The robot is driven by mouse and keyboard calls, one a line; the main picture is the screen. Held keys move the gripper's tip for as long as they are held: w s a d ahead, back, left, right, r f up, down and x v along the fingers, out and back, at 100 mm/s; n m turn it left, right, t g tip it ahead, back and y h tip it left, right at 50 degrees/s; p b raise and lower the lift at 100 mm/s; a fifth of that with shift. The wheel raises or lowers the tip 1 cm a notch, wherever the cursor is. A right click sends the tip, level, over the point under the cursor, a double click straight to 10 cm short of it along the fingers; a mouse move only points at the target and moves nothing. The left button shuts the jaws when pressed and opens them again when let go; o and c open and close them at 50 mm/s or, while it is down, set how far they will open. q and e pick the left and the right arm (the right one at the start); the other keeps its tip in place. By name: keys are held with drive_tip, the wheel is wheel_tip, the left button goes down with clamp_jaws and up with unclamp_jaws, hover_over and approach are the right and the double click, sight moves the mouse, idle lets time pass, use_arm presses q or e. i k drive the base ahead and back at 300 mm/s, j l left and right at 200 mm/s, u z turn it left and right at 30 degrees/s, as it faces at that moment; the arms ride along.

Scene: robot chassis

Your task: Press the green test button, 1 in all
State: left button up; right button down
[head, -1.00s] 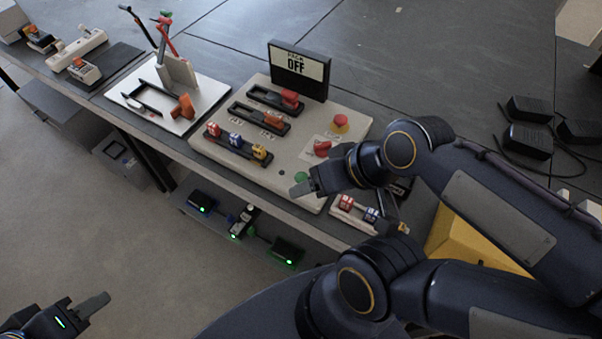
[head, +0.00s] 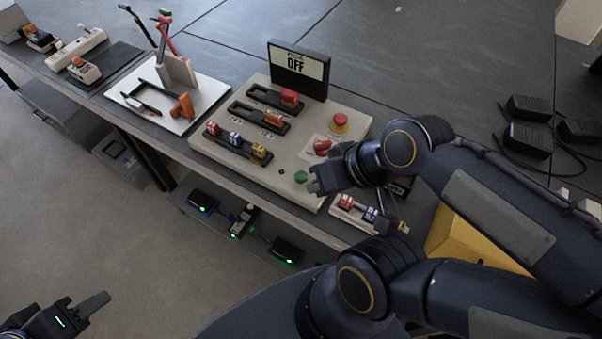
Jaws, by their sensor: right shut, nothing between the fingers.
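The green test button (head: 301,177) is a small round cap near the front edge of the beige control panel (head: 290,150). It shows in full. My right gripper (head: 314,187) is shut and empty, just right of the button, with a small gap in the picture. Its fingers are mostly hidden by its dark body, and I cannot tell its height above the panel. The sign (head: 299,70) at the panel's back reads OFF under a small, unclear line. My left gripper (head: 92,304) is at the bottom left, far from the panel; its jaw gap is not discernible.
A small block with red and blue parts (head: 355,212) lies at the table's front edge.

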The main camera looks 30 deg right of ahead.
sight(301, 177)
drive_tip(key=j+z, duration=0.2)
drive_tip(key=z, duration=0.3)
drive_tip(key=j+z, duration=0.25)
drive_tip(key=z, duration=0.2)
drive_tip(key=i, duration=0.05)
